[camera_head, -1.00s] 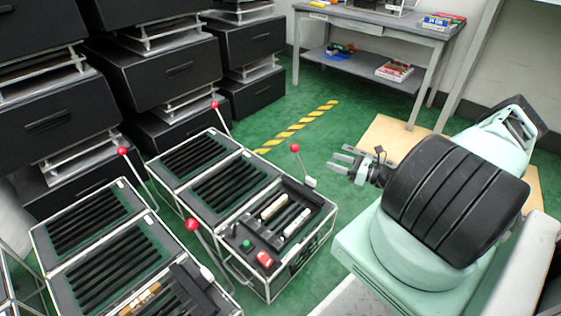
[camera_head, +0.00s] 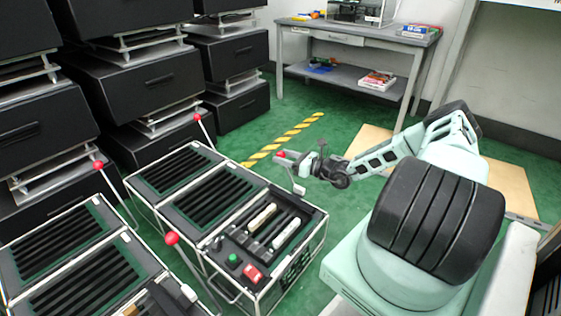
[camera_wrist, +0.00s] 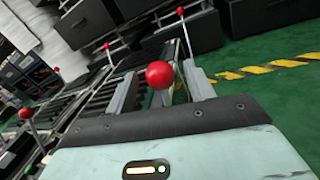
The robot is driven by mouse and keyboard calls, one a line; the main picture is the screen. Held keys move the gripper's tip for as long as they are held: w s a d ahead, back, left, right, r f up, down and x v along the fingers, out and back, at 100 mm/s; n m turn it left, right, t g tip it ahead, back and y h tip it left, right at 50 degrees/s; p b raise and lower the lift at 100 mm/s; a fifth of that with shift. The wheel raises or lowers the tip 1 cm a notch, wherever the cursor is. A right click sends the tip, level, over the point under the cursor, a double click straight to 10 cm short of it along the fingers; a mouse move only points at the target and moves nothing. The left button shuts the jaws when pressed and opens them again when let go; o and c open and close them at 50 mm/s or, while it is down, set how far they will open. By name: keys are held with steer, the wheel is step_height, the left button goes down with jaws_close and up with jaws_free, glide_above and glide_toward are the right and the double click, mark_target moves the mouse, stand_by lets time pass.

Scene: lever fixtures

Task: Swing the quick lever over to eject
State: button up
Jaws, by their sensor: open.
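The lever with a red ball knob (camera_head: 281,154) stands at the right rear side of the right-hand fixture (camera_head: 270,245), its thin rod leaning up and left. My gripper (camera_head: 300,161) is at this knob, with the arm reaching in from the right. In the wrist view the red knob (camera_wrist: 160,75) shows between the two grey fingers, which are apart on either side of it. I cannot tell whether a finger touches it. The fingers partly hide the rod. No eject marking is readable.
Other red-knobbed levers stand at left (camera_head: 98,165), at front (camera_head: 172,238) and at back (camera_head: 197,117). The fixture has a green button (camera_head: 233,258) and a red switch (camera_head: 252,272). Black cabinets (camera_head: 130,85) line the left. A grey desk (camera_head: 350,40) stands behind. Green floor lies open beyond the gripper.

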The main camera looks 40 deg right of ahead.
steer(key=shift+x, duration=1)
